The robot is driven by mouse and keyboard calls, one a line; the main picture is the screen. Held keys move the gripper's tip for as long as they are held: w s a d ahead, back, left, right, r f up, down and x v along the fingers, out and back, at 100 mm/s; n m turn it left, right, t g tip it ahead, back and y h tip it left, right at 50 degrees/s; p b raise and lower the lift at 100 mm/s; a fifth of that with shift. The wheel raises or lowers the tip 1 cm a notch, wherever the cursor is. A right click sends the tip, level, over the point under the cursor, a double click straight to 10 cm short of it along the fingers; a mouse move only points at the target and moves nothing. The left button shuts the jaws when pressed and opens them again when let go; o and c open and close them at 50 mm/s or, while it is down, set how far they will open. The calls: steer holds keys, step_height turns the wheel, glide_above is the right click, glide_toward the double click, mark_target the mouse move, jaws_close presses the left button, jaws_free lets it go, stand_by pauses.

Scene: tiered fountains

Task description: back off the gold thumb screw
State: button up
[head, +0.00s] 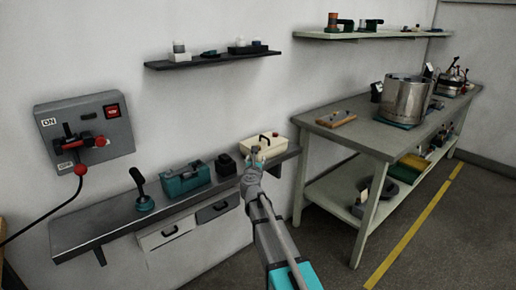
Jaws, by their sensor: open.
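I cannot make out a gold thumb screw for certain in the head view. A small tan block (336,119) with tiny fittings on top lies at the near left end of the workbench; they are too small to identify. My gripper (257,152) is open and empty, as far as I can see. It is in front of the cream box (280,149) with a dark handle on the wall shelf, and hides part of it. I cannot tell whether they touch. The tan block is up and to the right of my gripper, apart from it.
The wall shelf (85,232) also carries a joystick (142,195), a teal toolbox (185,180) and a dark box (226,166). A grey switch box (85,130) with red knobs hangs above. The workbench (372,133) holds a metal pot (405,99). Floor (330,250) is clear at right.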

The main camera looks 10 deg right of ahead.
steer(key=x, duration=1)
steer(key=shift+w, duration=0.25)
jaws_close()
